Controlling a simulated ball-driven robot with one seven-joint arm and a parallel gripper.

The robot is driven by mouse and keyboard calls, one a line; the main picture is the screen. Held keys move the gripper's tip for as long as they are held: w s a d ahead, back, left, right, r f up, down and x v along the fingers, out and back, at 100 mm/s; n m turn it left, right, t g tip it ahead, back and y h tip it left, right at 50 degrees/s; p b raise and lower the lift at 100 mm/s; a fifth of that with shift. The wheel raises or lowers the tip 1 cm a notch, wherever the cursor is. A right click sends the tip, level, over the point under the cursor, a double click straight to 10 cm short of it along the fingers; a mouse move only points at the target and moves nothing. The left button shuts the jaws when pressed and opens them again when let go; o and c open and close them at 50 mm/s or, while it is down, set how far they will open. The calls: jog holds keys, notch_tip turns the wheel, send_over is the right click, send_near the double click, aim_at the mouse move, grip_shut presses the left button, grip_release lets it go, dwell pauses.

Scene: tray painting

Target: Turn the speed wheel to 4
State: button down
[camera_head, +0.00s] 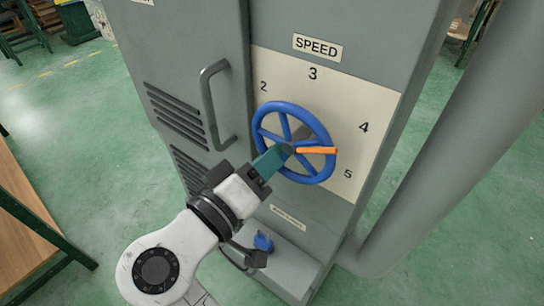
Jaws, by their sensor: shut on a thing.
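The blue speed wheel (325,128) is a spoked handwheel on the front of a grey cabinet. Its orange pointer (318,150) points right, between the 4 (364,127) and the 5 (348,174). The fingers hide part of the lower-left rim and hub, so the exact contact cannot be seen.
A vertical bar handle (213,105) is on the cabinet door left of the wheel. A small blue knob (263,242) sits below on a ledge. A thick grey pipe (455,140) rises at right. A wooden-topped table (25,235) stands at left; green floor lies between.

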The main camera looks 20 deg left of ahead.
jog(key=shift+f, duration=0.1)
jog(key=c, duration=1.2)
grip_release()
jog(key=shift+c, duration=0.2)
jog(key=v, duration=1.1)
jog(key=shift+p, duration=0.4)
